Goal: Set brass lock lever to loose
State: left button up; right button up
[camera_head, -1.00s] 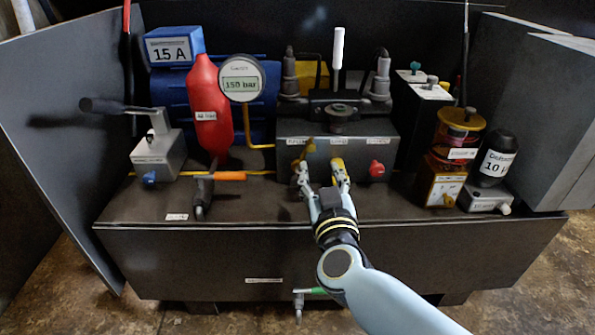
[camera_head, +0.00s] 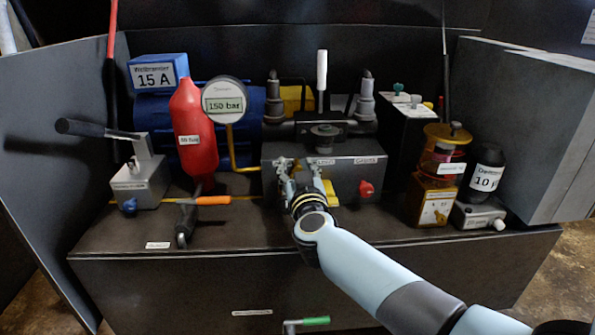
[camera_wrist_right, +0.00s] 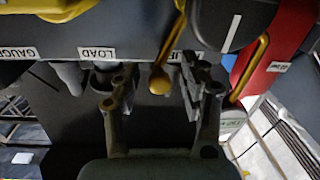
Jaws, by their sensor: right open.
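The dark valve block (camera_head: 345,178) stands in the middle of the bench, with a row of small labels on its front. My right gripper (camera_head: 300,168) is at the left part of this front, its two fingers apart. In the right wrist view, a brass lever with a ball end (camera_wrist_right: 160,82) hangs between the open fingers (camera_wrist_right: 160,90). I see gaps beside it, so it does not look gripped. Its label is partly hidden by a finger. In the head view my gripper hides this lever. My left gripper is out of view.
A red knob (camera_head: 366,188) is on the block's right side. A red bottle (camera_head: 196,140) and a gauge reading 150 bar (camera_head: 225,103) stand to the left, with a brass pipe (camera_head: 234,150). An orange-handled lever (camera_head: 212,200) lies at the front left.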

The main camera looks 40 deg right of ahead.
grip_shut()
dwell(0.4)
